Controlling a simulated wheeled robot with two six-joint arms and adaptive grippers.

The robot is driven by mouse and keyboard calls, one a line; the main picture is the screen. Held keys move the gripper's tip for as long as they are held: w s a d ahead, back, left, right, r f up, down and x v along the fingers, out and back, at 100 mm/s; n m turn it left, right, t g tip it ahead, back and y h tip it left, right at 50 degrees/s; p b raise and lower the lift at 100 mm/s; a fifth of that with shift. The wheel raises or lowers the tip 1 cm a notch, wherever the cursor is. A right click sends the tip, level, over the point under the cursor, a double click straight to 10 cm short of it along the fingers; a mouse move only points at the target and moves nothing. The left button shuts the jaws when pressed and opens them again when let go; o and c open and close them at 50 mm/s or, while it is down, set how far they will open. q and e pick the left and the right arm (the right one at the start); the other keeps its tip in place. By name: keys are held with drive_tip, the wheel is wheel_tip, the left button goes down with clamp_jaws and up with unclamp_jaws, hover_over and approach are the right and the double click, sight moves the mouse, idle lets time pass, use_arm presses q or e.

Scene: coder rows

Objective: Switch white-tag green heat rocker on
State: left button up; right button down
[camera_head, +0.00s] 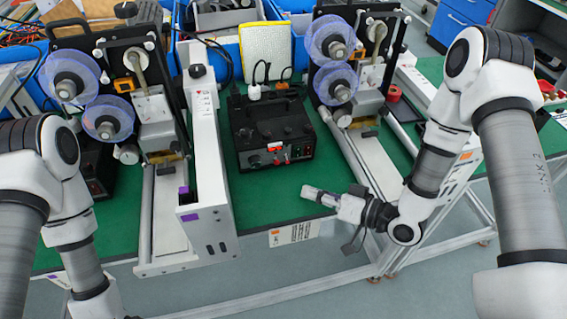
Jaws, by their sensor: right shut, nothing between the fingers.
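A black control box (270,125) with a carry handle stands on the green bench mat in the middle of the view. Its front has a knob, small red switches (279,153) and a small white patch, perhaps a tag (275,146). I cannot make out a green rocker or its position at this size. My right gripper (312,193) is shut and empty. It is over the front of the mat, in front of and to the right of the box, pointing left and apart from it. My left arm shows at the lower left, but its gripper is out of view.
Coder machines with blue reels stand left (80,84) and right (333,42) of the box. A tall white panel (208,160) rises left of it. Another black box (95,170) is partly hidden by my left arm. The mat directly before the middle box is clear.

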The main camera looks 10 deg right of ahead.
sight(298, 152)
drive_tip(key=shift+d, duration=0.2)
drive_tip(key=shift+s+d+r, duration=0.1)
drive_tip(key=shift+s+d, duration=0.1)
drive_tip(key=shift+d, duration=0.2)
drive_tip(key=shift+w+a, duration=0.25)
drive_tip(key=w, duration=0.5)
drive_tip(key=w+b, duration=0.1)
drive_tip(key=w, duration=0.2)
drive_tip(key=shift+f, duration=0.4)
use_arm(q)
drive_tip(key=shift+s+d+f, duration=0.15)
drive_tip(key=shift+d+f, duration=0.15)
drive_tip(key=shift+f, duration=0.3)
use_arm(e)
drive_tip(key=shift+w, duration=0.2)
drive_tip(key=shift+w, duration=0.1)
drive_tip(key=shift+w, duration=0.15)
use_arm(q)
drive_tip(key=shift+s, duration=0.1)
use_arm(e)
drive_tip(key=shift+r, duration=0.15)
